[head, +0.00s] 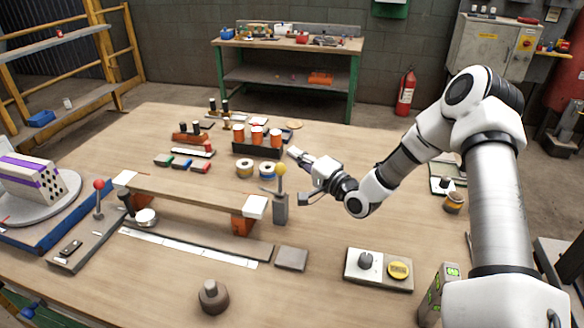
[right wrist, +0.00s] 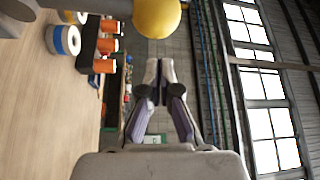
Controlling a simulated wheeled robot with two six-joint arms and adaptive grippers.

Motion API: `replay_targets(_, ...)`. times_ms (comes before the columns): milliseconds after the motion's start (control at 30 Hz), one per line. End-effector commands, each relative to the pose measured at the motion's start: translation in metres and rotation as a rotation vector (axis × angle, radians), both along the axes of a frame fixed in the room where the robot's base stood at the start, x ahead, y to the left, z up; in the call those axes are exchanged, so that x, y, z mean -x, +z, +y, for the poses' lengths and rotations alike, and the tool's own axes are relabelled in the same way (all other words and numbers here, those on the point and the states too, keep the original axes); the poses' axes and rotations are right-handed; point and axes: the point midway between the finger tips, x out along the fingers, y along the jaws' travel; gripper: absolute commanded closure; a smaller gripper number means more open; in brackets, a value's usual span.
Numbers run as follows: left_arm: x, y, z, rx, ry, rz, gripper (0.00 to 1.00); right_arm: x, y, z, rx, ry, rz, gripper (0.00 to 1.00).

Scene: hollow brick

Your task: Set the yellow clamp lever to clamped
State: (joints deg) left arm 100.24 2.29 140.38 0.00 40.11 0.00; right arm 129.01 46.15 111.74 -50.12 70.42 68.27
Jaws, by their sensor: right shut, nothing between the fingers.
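The yellow clamp lever (head: 280,171) has a round yellow knob on a thin stem that stands about upright from a grey block (head: 280,210), right of the long raised wooden bar. My right gripper (head: 293,153) is shut and empty, just behind and to the right of the knob in the head view, its fingers pointing left and slightly up. In the right wrist view the yellow knob (right wrist: 156,16) looms at the top edge, beyond the closed fingertips (right wrist: 160,70) and apart from them. My left gripper is not in view.
A red-knobbed lever (head: 98,186) stands at the left end of the wooden bar (head: 185,190). Blue and yellow tape rolls (head: 256,169) and a black rack with orange spools (head: 257,147) stand close to my gripper. A dial panel (head: 378,269) lies at front right.

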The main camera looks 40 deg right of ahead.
Motion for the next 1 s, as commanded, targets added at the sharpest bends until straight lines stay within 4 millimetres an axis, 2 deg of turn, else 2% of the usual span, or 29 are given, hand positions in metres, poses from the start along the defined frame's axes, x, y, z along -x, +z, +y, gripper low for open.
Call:
replay_targets(100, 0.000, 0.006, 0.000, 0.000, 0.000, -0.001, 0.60, 0.013, -0.004, 0.018, -0.005, 0.002, 0.009, 1.00)
replay_targets(233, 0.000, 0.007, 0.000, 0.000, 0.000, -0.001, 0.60, 0.018, -0.007, 0.026, -0.005, 0.000, 0.007, 1.00)
replay_targets(667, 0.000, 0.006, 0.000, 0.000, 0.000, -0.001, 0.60, 0.019, -0.008, 0.028, -0.001, -0.001, 0.003, 1.00)
replay_targets(1000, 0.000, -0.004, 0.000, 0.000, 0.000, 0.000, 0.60, 0.019, -0.008, 0.028, 0.049, -0.001, -0.042, 1.00)
